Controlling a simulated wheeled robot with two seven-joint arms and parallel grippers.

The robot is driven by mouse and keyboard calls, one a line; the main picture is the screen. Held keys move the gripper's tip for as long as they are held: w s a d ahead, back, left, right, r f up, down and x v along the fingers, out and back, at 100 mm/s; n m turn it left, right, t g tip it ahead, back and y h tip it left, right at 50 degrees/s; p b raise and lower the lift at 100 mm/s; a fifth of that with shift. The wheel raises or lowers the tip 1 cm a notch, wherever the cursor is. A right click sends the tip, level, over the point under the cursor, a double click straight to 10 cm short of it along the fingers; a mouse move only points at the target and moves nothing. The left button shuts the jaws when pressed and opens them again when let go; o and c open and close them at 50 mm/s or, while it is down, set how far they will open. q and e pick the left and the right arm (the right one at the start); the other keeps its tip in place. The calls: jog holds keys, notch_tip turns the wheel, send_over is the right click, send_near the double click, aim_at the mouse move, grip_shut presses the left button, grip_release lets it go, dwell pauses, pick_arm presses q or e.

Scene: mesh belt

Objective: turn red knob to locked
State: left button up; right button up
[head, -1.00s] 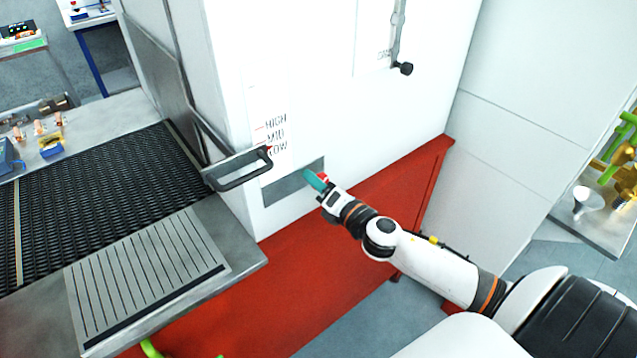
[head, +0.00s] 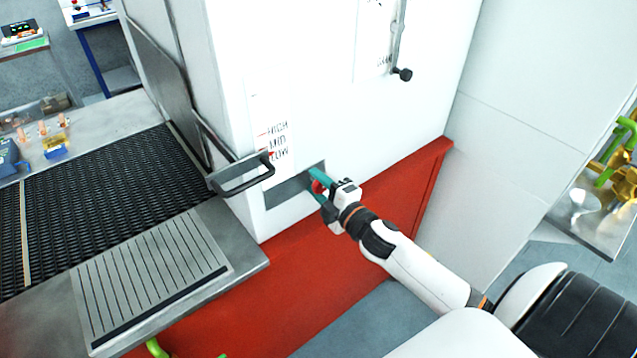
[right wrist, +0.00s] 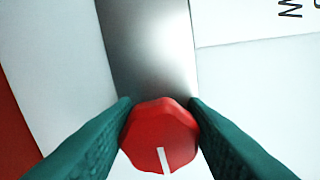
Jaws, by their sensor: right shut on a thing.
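The red knob (right wrist: 158,132) sits on a grey metal plate (right wrist: 150,50) on the white machine's front. It has a white pointer line, which points toward the bottom of the right wrist view. My right gripper (head: 317,184) is at the plate, with its green fingers on both sides of the knob and shut on it. In the head view the red knob (head: 317,187) shows only in part between the fingers. No locked marking is readable in either view. My left gripper is not in view.
A black handle (head: 243,174) sticks out from the machine left of the plate. A mesh belt (head: 110,190) and a slotted metal table (head: 150,270) lie at left. A lever with a black knob (head: 403,74) is on the panel above right.

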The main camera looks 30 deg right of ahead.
jog(key=shift+m, duration=0.5)
jog(key=o, duration=1)
jog(key=shift+s, duration=0.1)
jog(key=shift+s+f, duration=0.15)
jog(key=shift+s, duration=0.2)
jog(key=shift+s+d+b, duration=0.15)
jog(key=shift+s+b, duration=0.35)
jog(key=shift+s, duration=1.35)
jog(key=shift+s+d+b, duration=0.2)
jog(key=shift+s+b, duration=0.3)
jog(key=shift+s, duration=1.4)
jog(key=shift+s+d+b, duration=0.15)
jog(key=shift+s+b, duration=0.35)
jog(key=shift+s, duration=1.35)
